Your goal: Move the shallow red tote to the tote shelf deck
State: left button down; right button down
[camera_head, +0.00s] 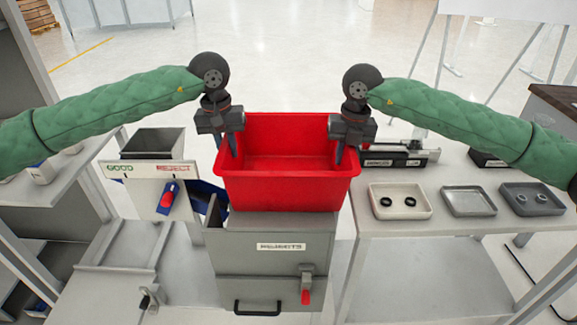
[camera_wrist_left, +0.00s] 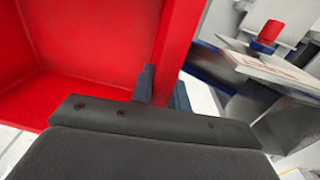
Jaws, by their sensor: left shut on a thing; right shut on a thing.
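The shallow red tote (camera_head: 285,192) is in the middle of the head view, upright and empty inside, above or in front of a grey box labelled as rejects. My left gripper (camera_head: 233,145) is shut on the tote's left rim. My right gripper (camera_head: 339,148) is shut on its right rim. In the left wrist view the tote's red wall (camera_wrist_left: 110,45) fills the left side, with a finger of my left gripper (camera_wrist_left: 147,82) against the wall. I cannot tell whether the tote touches the grey box. No surface is labelled as the tote shelf deck.
The grey rejects box (camera_head: 270,260) has a red-handled latch. A table (camera_head: 400,236) at the right holds several small trays and a dark device. At the left are a GOOD/REJECT sorting stand (camera_head: 148,170) and a grey shelf unit (camera_head: 75,180). The floor behind is open.

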pick_arm(q)
jog(key=shift+s+d+r, duration=0.1)
jog(key=shift+d+r, duration=0.05)
jog(key=shift+d, duration=0.15)
pick_arm(e)
jog(key=shift+s+a+r, duration=0.1)
jog(key=shift+a, duration=0.2)
